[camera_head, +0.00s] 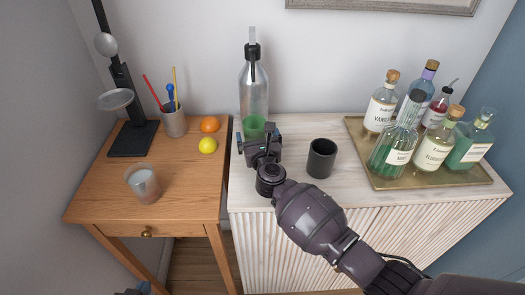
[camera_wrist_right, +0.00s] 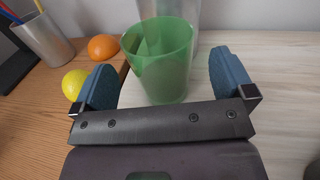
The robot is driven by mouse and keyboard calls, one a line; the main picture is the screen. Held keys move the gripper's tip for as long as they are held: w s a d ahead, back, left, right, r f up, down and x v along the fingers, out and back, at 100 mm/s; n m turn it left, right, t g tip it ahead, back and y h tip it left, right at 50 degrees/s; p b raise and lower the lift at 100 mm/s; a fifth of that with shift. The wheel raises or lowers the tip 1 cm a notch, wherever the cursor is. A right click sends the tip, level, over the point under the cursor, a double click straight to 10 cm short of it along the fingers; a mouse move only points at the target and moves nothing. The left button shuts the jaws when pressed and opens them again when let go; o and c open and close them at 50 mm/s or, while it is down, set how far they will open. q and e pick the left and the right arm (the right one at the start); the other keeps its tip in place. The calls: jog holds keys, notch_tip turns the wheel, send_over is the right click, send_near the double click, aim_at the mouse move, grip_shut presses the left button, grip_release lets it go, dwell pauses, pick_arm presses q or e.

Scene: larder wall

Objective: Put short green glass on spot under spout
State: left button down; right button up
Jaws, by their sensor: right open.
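The short green glass (camera_wrist_right: 160,75) stands upright on the pale cabinet, in front of a tall clear bottle (camera_head: 254,92). In the head view the glass (camera_head: 254,124) is partly hidden by my right gripper (camera_head: 258,138). My right gripper (camera_wrist_right: 165,82) is open, with its blue fingers on either side of the glass and gaps showing. A black stand (camera_head: 132,137) with a round dish (camera_head: 115,98) under a grey ball is on the wooden table at left. Only a tip of my left gripper (camera_head: 131,291) shows.
A clear cup (camera_head: 144,183) stands at the wooden table's front. A pen holder (camera_head: 173,121), orange (camera_head: 210,124) and lemon (camera_head: 208,145) are behind it. A dark cup (camera_head: 321,158) stands right of my right gripper. A tray (camera_head: 376,180) of several bottles is further right.

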jog(key=s, duration=0.4)
jog(key=s+d+p, duration=0.1)
jog(key=s, duration=0.1)
jog(key=shift+s+d, duration=0.1)
jog(key=shift+s, duration=0.7)
